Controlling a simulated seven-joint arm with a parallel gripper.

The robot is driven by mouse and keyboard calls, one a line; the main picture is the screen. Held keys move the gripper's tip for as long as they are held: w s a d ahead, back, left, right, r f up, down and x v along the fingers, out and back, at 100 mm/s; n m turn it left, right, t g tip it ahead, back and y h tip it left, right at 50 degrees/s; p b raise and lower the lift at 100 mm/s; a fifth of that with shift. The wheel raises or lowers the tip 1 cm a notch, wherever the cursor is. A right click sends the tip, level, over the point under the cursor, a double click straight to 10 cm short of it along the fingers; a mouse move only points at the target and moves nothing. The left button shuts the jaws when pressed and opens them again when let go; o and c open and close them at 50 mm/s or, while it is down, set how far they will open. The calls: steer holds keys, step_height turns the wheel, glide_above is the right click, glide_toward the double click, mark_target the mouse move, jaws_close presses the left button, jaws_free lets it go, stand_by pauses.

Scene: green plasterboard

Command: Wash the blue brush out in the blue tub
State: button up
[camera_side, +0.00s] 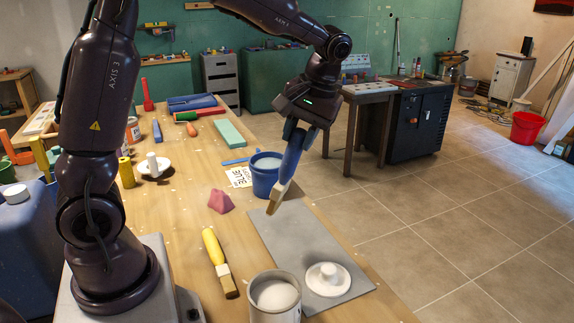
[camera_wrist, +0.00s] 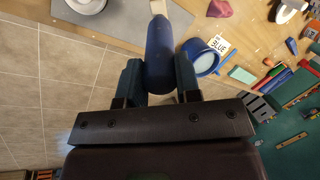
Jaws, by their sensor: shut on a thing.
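My gripper (camera_side: 297,128) is shut on the handle of the blue brush (camera_side: 290,158). The brush hangs tilted, its pale bristles (camera_side: 277,196) pointing down over the grey board, just right of the blue tub. The blue tub (camera_side: 265,178) stands on the bench near its right edge, with pale liquid inside. In the wrist view the blue brush (camera_wrist: 159,55) sits between my two fingers (camera_wrist: 160,85), and the tub (camera_wrist: 203,60) is right of it. A paper label reading BLUE (camera_side: 239,177) lies beside the tub.
A metal can (camera_side: 274,296) stands in front. A blue strip (camera_side: 240,159) lies behind the tub.

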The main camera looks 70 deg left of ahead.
steer(key=w+a+r+m+t+y, duration=0.1)
steer(key=w+a+m+y, duration=0.2)
steer(key=a, duration=0.5)
steer(key=w+a+r+m+t+y, duration=0.1)
steer(key=w+a+m+t, duration=0.1)
steer(key=a+m, duration=0.5)
steer(key=a+f+n, duration=0.1)
steer(key=a+f, duration=0.4)
steer(key=f, duration=0.7)
steer(key=shift+f, duration=0.15)
steer(key=shift+w, duration=0.15)
steer(key=shift+a, duration=0.2)
steer(key=shift+d, duration=0.85)
steer(key=shift+a, duration=0.15)
